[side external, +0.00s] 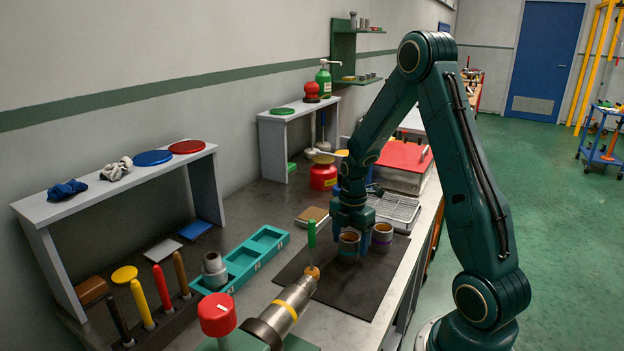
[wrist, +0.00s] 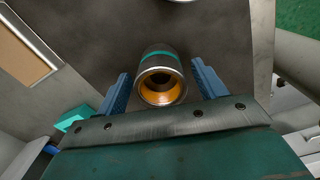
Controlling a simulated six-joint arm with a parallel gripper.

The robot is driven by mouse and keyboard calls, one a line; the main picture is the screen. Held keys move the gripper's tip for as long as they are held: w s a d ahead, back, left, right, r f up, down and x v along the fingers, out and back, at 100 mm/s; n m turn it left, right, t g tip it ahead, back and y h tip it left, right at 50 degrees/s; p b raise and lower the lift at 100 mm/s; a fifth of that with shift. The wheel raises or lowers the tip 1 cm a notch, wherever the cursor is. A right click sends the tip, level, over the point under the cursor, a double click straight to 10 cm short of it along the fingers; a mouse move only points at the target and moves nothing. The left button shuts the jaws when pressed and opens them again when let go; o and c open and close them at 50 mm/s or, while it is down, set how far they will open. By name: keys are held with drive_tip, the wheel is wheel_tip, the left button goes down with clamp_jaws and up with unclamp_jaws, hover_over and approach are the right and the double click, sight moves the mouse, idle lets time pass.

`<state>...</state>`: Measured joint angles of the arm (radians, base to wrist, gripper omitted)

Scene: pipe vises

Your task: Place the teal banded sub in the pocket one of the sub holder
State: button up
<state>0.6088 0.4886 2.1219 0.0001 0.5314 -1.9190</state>
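The teal banded sub (wrist: 160,72) is a short metal cylinder with an orange-brown bore, standing on the dark mat. In the side view the sub (side external: 348,245) shows under my gripper, partly covered by it. My gripper (wrist: 163,86) points down with its blue fingers on either side of the sub. Narrow gaps show between fingers and sub, so it looks open around it. The teal sub holder (side external: 228,289) lies left of the mat, with a row of rectangular pockets. A grey stepped fitting (side external: 214,271) stands at its near end; I cannot tell whether it is inside a pocket.
A purple banded sub (side external: 382,237) stands close right of my gripper. A rack of colored handles (side external: 160,325) stands left.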

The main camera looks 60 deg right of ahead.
drive_tip(key=c, duration=1.1)
drive_tip(key=shift+c, duration=0.2)
drive_tip(key=shift+r, duration=0.1)
wheel_tip(320, 180, up, 20)
idle(0.3)
